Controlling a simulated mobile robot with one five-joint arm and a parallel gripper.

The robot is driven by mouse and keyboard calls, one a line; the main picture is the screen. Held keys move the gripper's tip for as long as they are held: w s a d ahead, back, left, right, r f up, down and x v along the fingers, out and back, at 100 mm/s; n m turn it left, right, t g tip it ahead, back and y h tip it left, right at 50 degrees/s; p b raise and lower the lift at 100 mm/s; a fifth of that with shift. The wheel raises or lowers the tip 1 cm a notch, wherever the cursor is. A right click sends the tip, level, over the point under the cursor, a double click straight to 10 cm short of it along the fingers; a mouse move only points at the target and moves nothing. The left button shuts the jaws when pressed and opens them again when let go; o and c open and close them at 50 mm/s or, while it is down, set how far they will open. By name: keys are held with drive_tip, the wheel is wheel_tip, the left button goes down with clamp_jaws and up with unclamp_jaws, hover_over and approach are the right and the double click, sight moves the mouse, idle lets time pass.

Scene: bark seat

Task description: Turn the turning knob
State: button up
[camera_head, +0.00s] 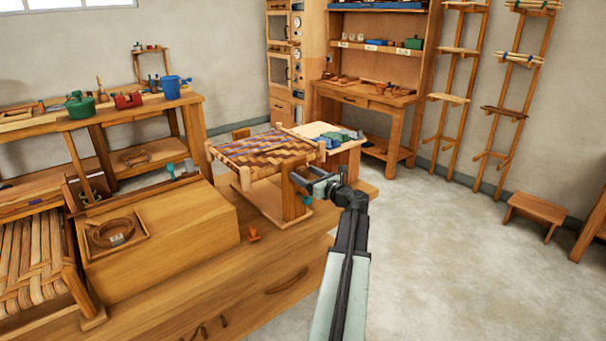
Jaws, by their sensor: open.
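My gripper (304,183) is open, at the end of my arm, in front of the right side of a small stool (262,150) with a woven bark seat. A small teal part (306,200) shows just below my gripper, near the stool's front leg; it may be a knob, and I cannot tell if my gripper touches it. A small orange knob-like piece (253,235) stands on the workbench (268,262), left of and below my gripper. Round dials (297,53) show on a tall wooden cabinet at the back. Which of these is the turning knob is unclear.
A wooden box (190,228) with a coiled strip in a tray stands left on the bench. A woven seat (32,262) is at the far left. Blue and green cloths (340,138) lie behind the stool.

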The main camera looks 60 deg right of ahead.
drive_tip(key=shift+x, duration=0.95)
drive_tip(key=c, duration=1.4)
